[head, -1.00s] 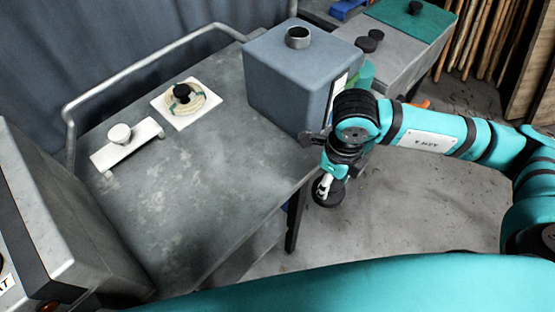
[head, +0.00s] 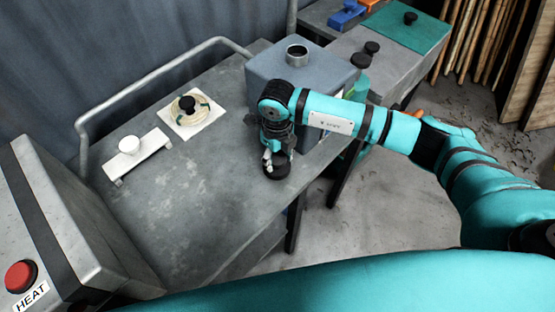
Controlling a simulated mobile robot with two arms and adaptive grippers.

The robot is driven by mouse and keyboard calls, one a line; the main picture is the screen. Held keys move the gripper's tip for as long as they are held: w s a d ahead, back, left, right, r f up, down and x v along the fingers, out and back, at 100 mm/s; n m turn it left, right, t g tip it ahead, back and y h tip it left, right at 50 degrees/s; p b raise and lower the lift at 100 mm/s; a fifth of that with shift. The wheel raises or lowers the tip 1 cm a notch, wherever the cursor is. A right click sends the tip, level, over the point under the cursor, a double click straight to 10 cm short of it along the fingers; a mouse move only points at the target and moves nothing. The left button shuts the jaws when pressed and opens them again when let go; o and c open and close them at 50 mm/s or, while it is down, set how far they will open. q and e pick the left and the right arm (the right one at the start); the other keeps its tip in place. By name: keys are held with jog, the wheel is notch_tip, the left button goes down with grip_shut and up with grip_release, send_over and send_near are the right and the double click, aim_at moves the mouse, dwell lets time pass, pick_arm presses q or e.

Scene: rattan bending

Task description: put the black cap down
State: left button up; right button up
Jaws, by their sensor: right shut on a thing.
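My right gripper (head: 269,158) is shut on a round black cap (head: 278,168). The cap is at or just above the grey metal table top (head: 190,215), near its right edge and in front of the blue-grey box (head: 322,76). I cannot tell whether the cap touches the table. The box has an open round metal neck (head: 297,54) on top. My left gripper is not in view.
A white plate (head: 214,115) with a coil and black knob, and a white block (head: 142,155) with a round knob, stand at the table's back left. A grey heater box (head: 75,215) with a red button (head: 21,276) is at left. The table's middle is clear.

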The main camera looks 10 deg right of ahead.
aim_at(278, 164)
notch_tip(278, 164, down, 2)
jog(key=shift+s+f+p, duration=0.1)
jog(key=shift+p, duration=0.5)
jog(key=shift+f, duration=0.3)
jog(key=shift+f, duration=0.1)
jog(key=shift+f+b, duration=0.2)
jog(key=shift+b, duration=0.1)
jog(key=o, duration=1.2)
jog(key=shift+d+r, duration=0.1)
jog(key=shift+c, duration=0.2)
jog(key=shift+r, duration=0.1)
